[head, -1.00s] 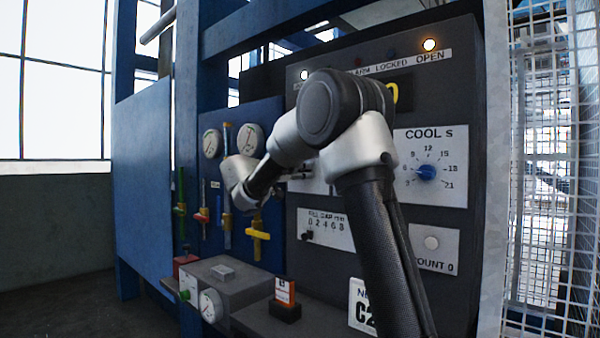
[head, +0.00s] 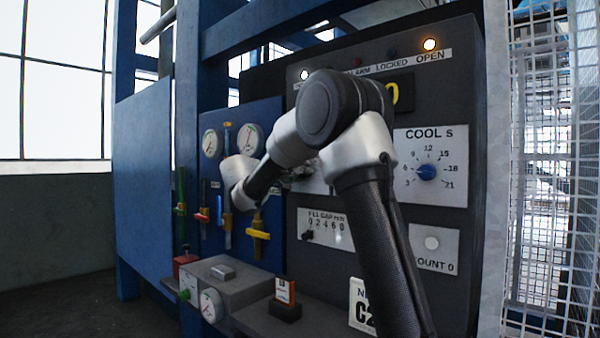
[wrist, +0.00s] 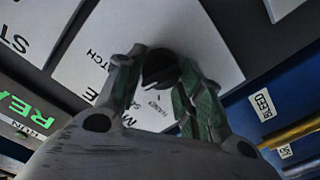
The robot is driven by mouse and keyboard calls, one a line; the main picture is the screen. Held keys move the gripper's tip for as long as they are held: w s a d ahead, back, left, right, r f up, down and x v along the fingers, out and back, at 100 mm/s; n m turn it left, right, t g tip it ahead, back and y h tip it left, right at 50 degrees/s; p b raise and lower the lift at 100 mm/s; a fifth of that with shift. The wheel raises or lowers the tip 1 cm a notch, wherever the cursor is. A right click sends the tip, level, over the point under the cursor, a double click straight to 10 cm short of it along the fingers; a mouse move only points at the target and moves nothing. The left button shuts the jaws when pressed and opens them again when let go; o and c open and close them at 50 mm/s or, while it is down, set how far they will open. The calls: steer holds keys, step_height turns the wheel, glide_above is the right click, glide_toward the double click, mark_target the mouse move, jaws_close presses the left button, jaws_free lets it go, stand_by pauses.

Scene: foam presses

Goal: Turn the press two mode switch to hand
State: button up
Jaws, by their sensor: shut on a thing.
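The mode switch is a round black knob (wrist: 160,70) on a white plate (wrist: 212,45) in the wrist view. My gripper (wrist: 163,74) is shut on this knob, one finger on each side. A pale mark shows on the knob's lower left side, above small lettering that is hard to read. Part of a word ending in "ATCH" is printed left of the left finger. In the head view my gripper (head: 285,178) reaches the black press panel (head: 460,110); my arm hides most of the knob and its plate.
The cool dial (head: 427,172) with a blue knob is on the right of the panel. The fill gap slider plate (head: 325,228) is below my gripper. Yellow and red valve handles (head: 257,233) are on the blue board at left. A mesh fence (head: 550,160) stands at right.

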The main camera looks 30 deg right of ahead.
steer(key=n, duration=1.1)
steer(key=shift+w+f+n, duration=0.15)
steer(key=shift+f+n, duration=0.05)
steer(key=shift+n, duration=0.1)
stand_by(0.4)
steer(key=o, duration=1)
steer(key=shift+a, duration=0.1)
steer(key=v, duration=1.2)
